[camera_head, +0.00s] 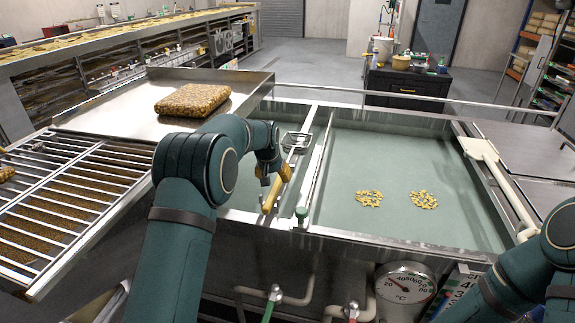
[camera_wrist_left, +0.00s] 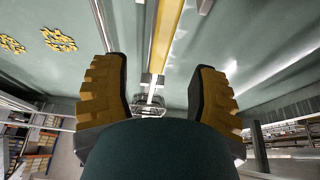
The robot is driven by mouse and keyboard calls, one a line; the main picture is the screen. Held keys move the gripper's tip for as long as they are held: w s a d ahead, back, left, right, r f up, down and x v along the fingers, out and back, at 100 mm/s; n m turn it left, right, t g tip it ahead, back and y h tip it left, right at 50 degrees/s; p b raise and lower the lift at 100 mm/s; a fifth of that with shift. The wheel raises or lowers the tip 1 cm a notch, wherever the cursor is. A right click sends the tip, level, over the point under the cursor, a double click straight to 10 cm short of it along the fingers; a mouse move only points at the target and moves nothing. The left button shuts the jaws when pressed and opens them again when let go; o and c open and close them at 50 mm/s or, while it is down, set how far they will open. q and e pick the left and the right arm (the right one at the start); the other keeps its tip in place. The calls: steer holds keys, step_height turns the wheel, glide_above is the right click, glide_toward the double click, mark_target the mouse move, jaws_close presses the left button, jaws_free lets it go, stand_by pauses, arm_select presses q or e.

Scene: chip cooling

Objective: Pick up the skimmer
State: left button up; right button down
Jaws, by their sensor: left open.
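The skimmer has a yellow handle (camera_head: 270,197) and a wire basket head (camera_head: 297,141). It lies along the metal divider between the two basins, with its head toward the far side. My left gripper (camera_head: 274,175) is above the handle, partly hidden by its own wrist. In the left wrist view my left gripper (camera_wrist_left: 160,68) is open. The yellow handle (camera_wrist_left: 167,30) runs between its two fingers in the picture, and the wire head (camera_wrist_left: 151,104) shows farther down. Contact with the handle cannot be told. My right gripper is out of view.
The right basin (camera_head: 400,150) holds greenish water with two clusters of yellow chips (camera_head: 424,200). A white paddle (camera_head: 478,149) rests over its right edge. A brown block (camera_head: 192,100) sits on the metal tray at left. A barred rack (camera_head: 70,195) stands left of my arm.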

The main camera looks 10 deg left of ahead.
mark_target(276, 186)
arm_select(q)
steer(key=x, duration=0.9)
steer(key=shift+w+a, duration=0.1)
steer(key=shift+a, duration=0.05)
jaws_close()
steer(key=shift+r, duration=0.1)
